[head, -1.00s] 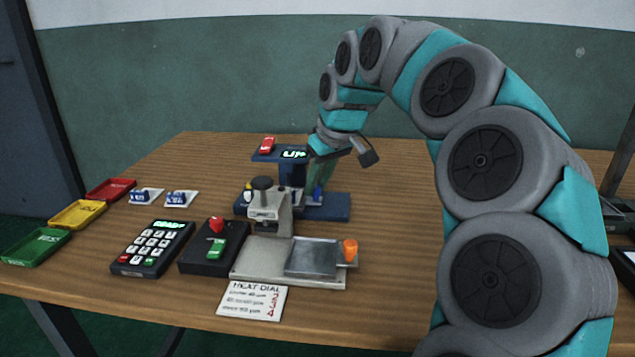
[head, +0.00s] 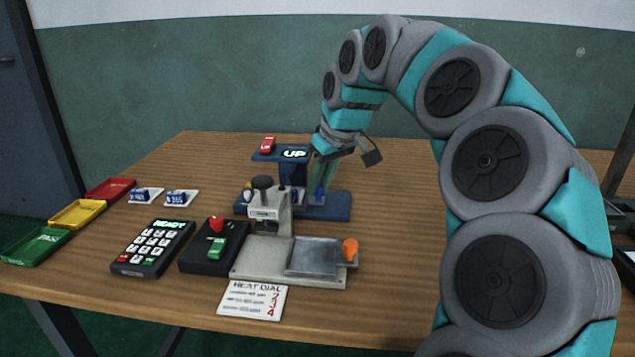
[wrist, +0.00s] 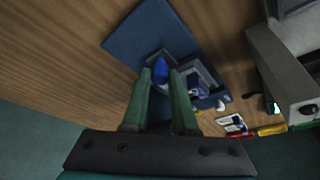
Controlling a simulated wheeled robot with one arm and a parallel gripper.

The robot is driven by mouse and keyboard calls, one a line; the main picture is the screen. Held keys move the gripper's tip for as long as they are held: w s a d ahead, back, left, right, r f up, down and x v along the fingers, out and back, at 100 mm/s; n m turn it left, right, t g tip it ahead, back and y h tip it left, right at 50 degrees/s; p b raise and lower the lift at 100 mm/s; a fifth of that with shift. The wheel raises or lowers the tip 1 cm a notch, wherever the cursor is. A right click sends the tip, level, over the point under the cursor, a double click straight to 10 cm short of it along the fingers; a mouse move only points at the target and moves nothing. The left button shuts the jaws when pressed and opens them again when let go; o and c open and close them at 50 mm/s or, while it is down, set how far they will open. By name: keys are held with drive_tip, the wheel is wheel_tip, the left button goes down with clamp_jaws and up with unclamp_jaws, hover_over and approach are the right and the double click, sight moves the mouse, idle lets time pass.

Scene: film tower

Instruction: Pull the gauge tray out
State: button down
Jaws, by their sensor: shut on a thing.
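My gripper (wrist: 162,78) points down over the blue stand (head: 338,207), and its green fingers also show in the head view (head: 322,170). The fingers are shut on a blue knob (wrist: 160,68), seen between the fingertips in the wrist view and low on the stand's right side in the head view (head: 320,194). A small grey part around the knob looks like the gauge tray (wrist: 154,58), mostly hidden by the knob and fingers. How far out it is I cannot tell. The stand's upper plate carries an "UP" sign (head: 294,154).
A grey press (head: 268,207) with a metal tray (head: 312,255) and orange knob (head: 350,250) stands in front of the stand. A keypad (head: 153,248) and black switch box (head: 213,248) are to the left. The tabletop right of the stand (head: 395,210) is clear.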

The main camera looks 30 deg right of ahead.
drive_tip(key=s+d, duration=0.1)
drive_tip(key=d, duration=0.1)
drive_tip(key=s+d, duration=0.1)
drive_tip(key=d, duration=0.1)
drive_tip(key=s+d+b, duration=0.1)
drive_tip(key=s+d, duration=0.1)
drive_tip(key=shift+d, duration=0.1)
drive_tip(key=c, duration=0.7)
unclamp_jaws()
drive_tip(key=shift+s, duration=0.1)
drive_tip(key=shift+r, duration=0.15)
drive_tip(key=shift+v, duration=3.75)
drive_tip(key=shift+s, duration=0.1)
